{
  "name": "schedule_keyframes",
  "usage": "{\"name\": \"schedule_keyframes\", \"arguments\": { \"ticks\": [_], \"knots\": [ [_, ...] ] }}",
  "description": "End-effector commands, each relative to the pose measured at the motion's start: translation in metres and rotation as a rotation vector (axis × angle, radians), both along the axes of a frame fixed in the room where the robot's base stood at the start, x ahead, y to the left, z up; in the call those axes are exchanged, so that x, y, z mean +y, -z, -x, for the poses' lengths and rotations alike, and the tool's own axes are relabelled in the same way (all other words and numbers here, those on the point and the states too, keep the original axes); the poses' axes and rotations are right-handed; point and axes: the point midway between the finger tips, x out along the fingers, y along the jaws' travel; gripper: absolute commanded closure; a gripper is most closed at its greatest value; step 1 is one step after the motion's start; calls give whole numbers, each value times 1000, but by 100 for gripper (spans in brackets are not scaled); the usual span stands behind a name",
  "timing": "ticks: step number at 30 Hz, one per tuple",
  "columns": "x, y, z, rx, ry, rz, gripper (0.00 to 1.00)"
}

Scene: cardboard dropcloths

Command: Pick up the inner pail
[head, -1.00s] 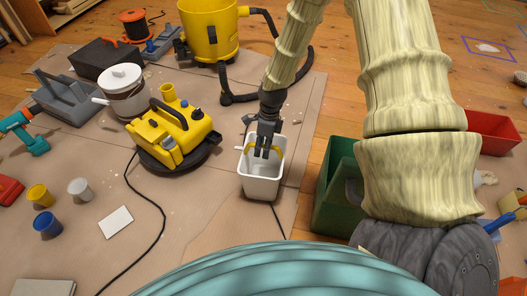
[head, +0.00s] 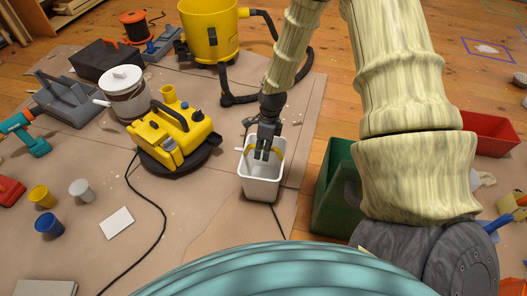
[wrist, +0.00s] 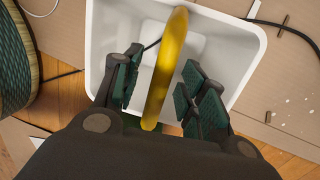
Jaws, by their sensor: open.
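A white, square-sided pail (head: 262,188) stands upright on the cardboard in the middle of the head view. It also fills much of the wrist view (wrist: 243,45). My gripper (head: 263,156) points down into the mouth of the pail. Its jaws are open, with dark green finger pads on either side of the yellow bar and visible gaps. I cannot tell whether a separate inner pail sits inside; my gripper hides part of the interior.
A green bin (head: 335,190) stands close to the right of the pail. A yellow machine (head: 172,135) is to the left, with a black cord on the cardboard. A yellow vacuum (head: 208,35) and its hose lie behind.

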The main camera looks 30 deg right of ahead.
Motion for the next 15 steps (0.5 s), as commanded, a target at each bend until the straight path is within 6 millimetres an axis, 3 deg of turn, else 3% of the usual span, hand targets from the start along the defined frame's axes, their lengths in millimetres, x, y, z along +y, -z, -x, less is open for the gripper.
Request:
{"name": "schedule_keyframes", "arguments": {
  "ticks": [8, 15],
  "knots": [
    [0, 0, 0, 0, 0, 0, 58],
    [0, 0, 0, 0, 0, 0, 100]
  ]
}}
